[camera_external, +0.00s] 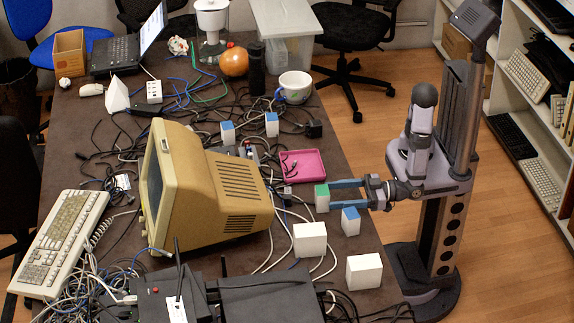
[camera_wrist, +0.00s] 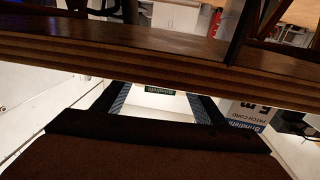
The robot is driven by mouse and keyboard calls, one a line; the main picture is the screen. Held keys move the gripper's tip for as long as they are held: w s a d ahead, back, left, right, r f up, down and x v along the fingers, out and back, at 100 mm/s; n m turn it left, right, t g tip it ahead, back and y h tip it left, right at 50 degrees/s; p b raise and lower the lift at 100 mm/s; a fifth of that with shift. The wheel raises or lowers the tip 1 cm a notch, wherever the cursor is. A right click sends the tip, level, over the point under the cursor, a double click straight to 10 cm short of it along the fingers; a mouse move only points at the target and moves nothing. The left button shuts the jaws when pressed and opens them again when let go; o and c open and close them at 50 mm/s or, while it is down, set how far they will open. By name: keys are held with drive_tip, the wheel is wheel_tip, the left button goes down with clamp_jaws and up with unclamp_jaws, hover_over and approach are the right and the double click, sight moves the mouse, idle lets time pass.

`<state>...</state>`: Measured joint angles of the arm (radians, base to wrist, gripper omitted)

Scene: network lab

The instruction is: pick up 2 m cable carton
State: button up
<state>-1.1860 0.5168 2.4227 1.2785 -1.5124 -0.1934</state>
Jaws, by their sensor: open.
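My gripper (camera_external: 346,190) reaches left over the table's right edge, its two blue fingers apart. A small white carton with a green top (camera_external: 322,197) stands upright at the fingertips. In the wrist view this green-marked carton (camera_wrist: 160,100) shows between the fingers; I cannot tell if they touch it. A blue-topped white carton (camera_external: 350,221) stands just in front of the gripper. A blue-marked carton printed "PATCH CORD" (camera_wrist: 249,116) shows right of the fingers in the wrist view. The length print is not clear enough to tell which is the 2 m carton.
Two plain white boxes (camera_external: 310,239) (camera_external: 364,271) stand nearer the camera. A pink tray (camera_external: 303,166) lies behind the fingers. A beige monitor (camera_external: 205,185) stands to the left. Two more blue-topped cartons (camera_external: 228,133) (camera_external: 272,125) stand farther back among loose cables.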

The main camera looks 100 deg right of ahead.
sight(322, 197)
drive_tip(key=shift+w, duration=2.45)
drive_tip(key=c, duration=1.2)
